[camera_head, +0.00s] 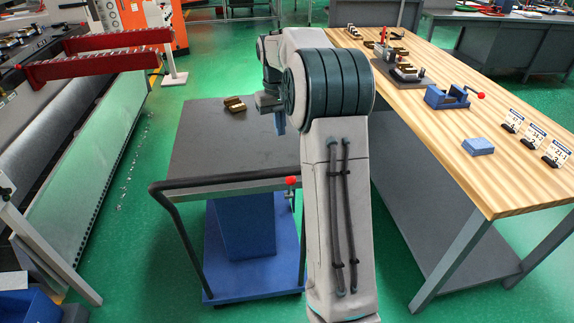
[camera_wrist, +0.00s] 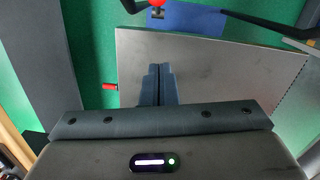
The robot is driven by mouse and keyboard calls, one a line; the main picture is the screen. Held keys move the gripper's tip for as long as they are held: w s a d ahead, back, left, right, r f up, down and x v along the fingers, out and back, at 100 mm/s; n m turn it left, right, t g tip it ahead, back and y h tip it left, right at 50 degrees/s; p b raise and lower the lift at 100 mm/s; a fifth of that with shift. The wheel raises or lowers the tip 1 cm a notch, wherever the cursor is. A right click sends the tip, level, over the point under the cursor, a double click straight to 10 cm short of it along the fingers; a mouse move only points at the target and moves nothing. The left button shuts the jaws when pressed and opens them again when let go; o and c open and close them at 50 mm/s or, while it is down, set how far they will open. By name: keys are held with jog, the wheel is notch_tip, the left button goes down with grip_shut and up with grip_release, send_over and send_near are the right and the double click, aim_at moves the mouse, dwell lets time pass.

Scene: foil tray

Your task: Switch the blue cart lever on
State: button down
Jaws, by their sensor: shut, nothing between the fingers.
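The blue cart has a dark grey top (camera_head: 205,150), a black push handle and a blue lower deck (camera_head: 270,270). Its lever shows as a red knob (camera_head: 291,181) at the near right corner of the top, just left of my arm. A red ball (camera_wrist: 157,3) is cut by the top edge of the wrist view, above a small dark bracket. A second red piece (camera_wrist: 110,86) shows left of my fingers; I cannot tell which is the lever. My gripper (camera_head: 280,124) is partly hidden by my arm, over the cart top's right side. Its fingers (camera_wrist: 157,70) are shut and empty, apart from the red ball.
A small brass part (camera_head: 235,105) lies on the cart top. The wooden bench (camera_head: 440,145) stands close on the right with a blue vise (camera_head: 447,97), a blue block (camera_head: 478,146) and number cards. Green floor is open left of the cart.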

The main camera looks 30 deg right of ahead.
send_over(290, 187)
jog(key=w, duration=0.2)
notch_tip(290, 187, down, 11)
jog(key=shift+w+p, duration=0.2)
jog(key=shift+p, duration=0.2)
jog(key=shift+s+d+r, duration=0.1)
jog(key=shift+d, duration=0.1)
